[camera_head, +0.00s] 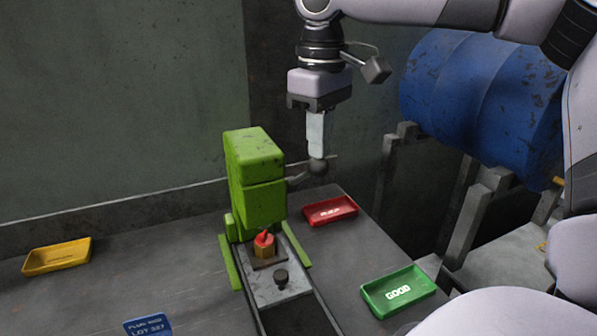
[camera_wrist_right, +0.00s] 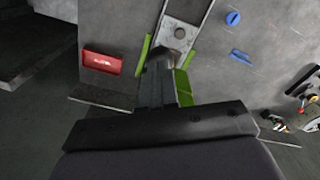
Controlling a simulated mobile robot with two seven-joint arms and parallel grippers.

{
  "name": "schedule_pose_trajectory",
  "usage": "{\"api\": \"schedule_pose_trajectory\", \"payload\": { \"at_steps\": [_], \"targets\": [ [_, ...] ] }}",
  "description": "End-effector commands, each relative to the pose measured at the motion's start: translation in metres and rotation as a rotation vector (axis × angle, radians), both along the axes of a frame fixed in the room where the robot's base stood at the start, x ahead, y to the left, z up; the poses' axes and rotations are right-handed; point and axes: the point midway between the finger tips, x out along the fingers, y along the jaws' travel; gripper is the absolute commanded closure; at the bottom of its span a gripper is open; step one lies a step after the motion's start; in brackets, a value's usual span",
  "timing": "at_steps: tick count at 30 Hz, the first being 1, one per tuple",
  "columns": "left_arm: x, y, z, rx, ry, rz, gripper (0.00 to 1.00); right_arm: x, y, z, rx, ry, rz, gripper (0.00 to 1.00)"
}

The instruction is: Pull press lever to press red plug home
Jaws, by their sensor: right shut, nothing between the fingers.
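The green press (camera_head: 255,185) stands upright on the grey table, and part of it shows beside my fingers in the wrist view (camera_wrist_right: 183,86). Its lever ends in a dark ball knob (camera_head: 318,167) that sticks out on the right side. My right gripper (camera_head: 316,155) points down with its fingers shut and empty, its tips right at the top of the knob; I cannot tell if they touch. The red plug (camera_head: 264,238) stands up out of an orange-brass block under the press head. My left gripper is not in view.
A red tray (camera_head: 330,210) lies right of the press, a green GOOD tray (camera_head: 398,291) near the right table edge, a yellow tray (camera_head: 57,256) far left. A blue drum (camera_head: 480,88) on a stand is at back right.

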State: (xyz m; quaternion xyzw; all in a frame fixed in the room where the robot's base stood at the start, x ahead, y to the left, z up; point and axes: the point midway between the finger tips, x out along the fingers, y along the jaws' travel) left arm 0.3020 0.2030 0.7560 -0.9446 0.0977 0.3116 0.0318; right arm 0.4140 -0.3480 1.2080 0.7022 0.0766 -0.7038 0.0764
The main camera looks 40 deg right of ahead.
Motion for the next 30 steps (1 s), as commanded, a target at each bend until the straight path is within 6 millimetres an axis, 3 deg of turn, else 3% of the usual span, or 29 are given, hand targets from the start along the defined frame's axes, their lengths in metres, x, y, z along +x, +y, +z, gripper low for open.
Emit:
{"api": "schedule_pose_trajectory", "payload": {
  "at_steps": [15,30],
  "targets": [
    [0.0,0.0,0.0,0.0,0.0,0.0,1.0,0.0,0.0,0.056,0.0,-0.003,-0.001,1.0],
    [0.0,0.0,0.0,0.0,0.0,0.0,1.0,0.0,0.0,0.059,0.0,-0.002,0.0,1.0]
  ]
}}
